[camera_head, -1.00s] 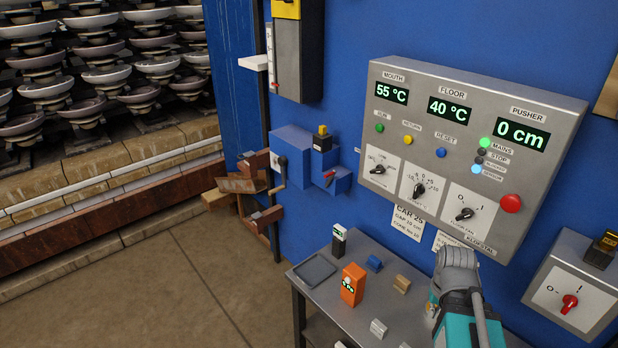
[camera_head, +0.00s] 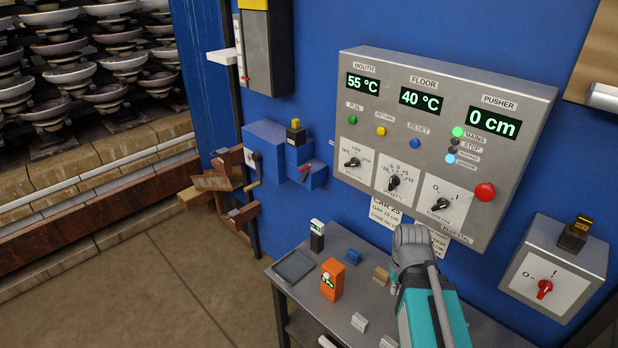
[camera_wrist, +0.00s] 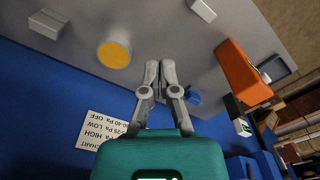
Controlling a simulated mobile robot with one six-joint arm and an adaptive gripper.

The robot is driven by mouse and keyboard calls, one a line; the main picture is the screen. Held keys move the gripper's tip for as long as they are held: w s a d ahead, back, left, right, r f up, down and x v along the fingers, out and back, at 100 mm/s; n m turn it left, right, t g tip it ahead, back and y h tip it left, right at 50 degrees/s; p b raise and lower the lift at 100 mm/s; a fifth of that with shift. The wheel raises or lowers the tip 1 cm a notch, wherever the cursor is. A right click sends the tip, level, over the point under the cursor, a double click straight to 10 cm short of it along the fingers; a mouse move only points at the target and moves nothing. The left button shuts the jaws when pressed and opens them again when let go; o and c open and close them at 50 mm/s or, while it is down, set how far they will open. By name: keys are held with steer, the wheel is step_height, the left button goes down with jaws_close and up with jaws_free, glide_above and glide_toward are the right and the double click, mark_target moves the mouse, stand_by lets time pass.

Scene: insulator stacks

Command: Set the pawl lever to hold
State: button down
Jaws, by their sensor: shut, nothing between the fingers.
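A small red lever (camera_head: 306,170) sits on the front of a blue wall box (camera_head: 315,178), left of the control panel. A dark crank handle (camera_head: 256,168) hangs on the larger blue box (camera_head: 266,140) beside it. I cannot read a label on either, so which one is the pawl lever is unclear. My gripper (camera_wrist: 160,68) is shut and empty in the wrist view, above the grey table. It is well to the right of the levers and touches neither. In the head view my arm hides its fingers.
The table (camera_head: 350,243) carries an orange device (camera_head: 332,279), a dark tray (camera_head: 294,266), a black-and-white device (camera_head: 317,236) and several small blocks. The control panel (camera_head: 455,130) juts from the blue wall above it. Brown brackets (camera_head: 240,215) project left of the blue boxes.

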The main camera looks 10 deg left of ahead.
mark_target(309, 168)
steer(key=w+a+f+m+t+y+b, duration=0.1)
steer(key=w+a+m+t+y+b, duration=0.1)
steer(key=w+a+t+b, duration=0.4)
steer(key=w+a+f+m+t+y+b, duration=0.1)
steer(key=w+a+f+y, duration=0.1)
steer(key=w+a, duration=0.7)
steer(key=w+a+r+m+t+h+b, duration=0.1)
steer(key=w+a+r+m+t+b, duration=0.2)
steer(key=m, duration=0.5)
steer(key=w+a+r+m+t+h+b, duration=0.1)
steer(key=w+a+r+m+t+b, duration=0.2)
steer(key=w+a+m+t+b, duration=0.3)
steer(key=w+m+t+b, duration=0.1)
steer(key=w+t+b, duration=0.1)
steer(key=w+t, duration=0.1)
steer(key=shift+w+a+r+m+t, duration=0.2)
steer(key=shift+w+m+t, duration=0.15)
steer(key=shift+w, duration=0.3)
steer(key=shift+w, duration=0.15)
